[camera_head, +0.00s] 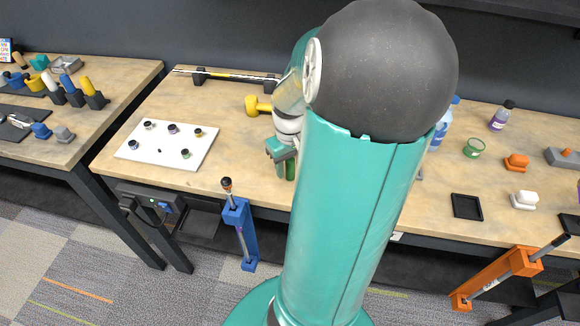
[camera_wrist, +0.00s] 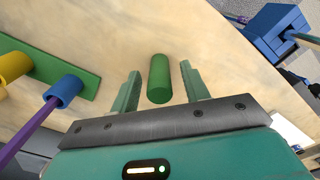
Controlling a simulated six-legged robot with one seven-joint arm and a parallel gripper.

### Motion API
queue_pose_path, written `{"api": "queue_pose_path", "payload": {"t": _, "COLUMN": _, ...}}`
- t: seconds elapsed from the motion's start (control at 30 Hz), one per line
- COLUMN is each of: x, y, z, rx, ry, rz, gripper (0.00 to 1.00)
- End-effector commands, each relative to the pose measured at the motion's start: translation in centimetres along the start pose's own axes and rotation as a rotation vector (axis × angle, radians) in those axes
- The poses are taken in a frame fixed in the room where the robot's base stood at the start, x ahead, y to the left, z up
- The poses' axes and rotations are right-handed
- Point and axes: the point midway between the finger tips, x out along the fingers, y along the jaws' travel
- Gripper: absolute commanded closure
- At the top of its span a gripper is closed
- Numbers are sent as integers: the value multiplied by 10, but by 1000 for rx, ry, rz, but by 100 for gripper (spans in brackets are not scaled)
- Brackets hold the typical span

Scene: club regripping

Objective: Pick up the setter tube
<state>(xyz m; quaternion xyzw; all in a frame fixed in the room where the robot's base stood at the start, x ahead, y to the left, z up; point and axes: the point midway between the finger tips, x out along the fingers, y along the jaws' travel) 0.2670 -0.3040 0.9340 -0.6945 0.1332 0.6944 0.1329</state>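A plain green cylinder (camera_wrist: 159,80), which looks like the setter tube, stands on the wooden bench in the wrist view. My gripper (camera_wrist: 160,68) is open, with one finger on each side of the tube and a visible gap on both sides. In the head view my gripper (camera_head: 281,148) is over the front part of the bench, and my arm hides much of the area around it. Whether the fingers are low enough to span the tube's height is hard to tell.
A green base (camera_wrist: 75,75) with yellow and blue cylinders and a purple rod lies left in the wrist view. A blue clamp (camera_wrist: 275,30) is at upper right. A white board (camera_head: 167,144) with small pots and a yellow dumbbell-shaped thing (camera_head: 257,106) are on the bench.

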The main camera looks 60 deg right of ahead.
Motion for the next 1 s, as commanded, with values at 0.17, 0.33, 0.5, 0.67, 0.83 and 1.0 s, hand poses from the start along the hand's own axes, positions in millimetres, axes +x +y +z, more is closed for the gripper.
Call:
{"api": "queue_pose_path", "payload": {"t": 0.17, "x": 0, "y": 0, "z": 0, "rx": 0, "ry": 0, "rz": 0, "gripper": 91}}
{"api": "queue_pose_path", "payload": {"t": 0.33, "x": 0, "y": 0, "z": 0, "rx": 0, "ry": 0, "rz": 0, "gripper": 97}}
{"api": "queue_pose_path", "payload": {"t": 0.5, "x": -1, "y": 0, "z": 0, "rx": 0, "ry": 0, "rz": 1, "gripper": 97}}
{"api": "queue_pose_path", "payload": {"t": 0.67, "x": -8, "y": 1, "z": 0, "rx": 2, "ry": 0, "rz": 4, "gripper": 97}}
{"api": "queue_pose_path", "payload": {"t": 0.83, "x": -28, "y": 1, "z": 0, "rx": 1, "ry": 0, "rz": 6, "gripper": 97}}
{"api": "queue_pose_path", "payload": {"t": 1.0, "x": -54, "y": -19, "z": 2, "rx": -3, "ry": 1, "rz": 7, "gripper": 97}}
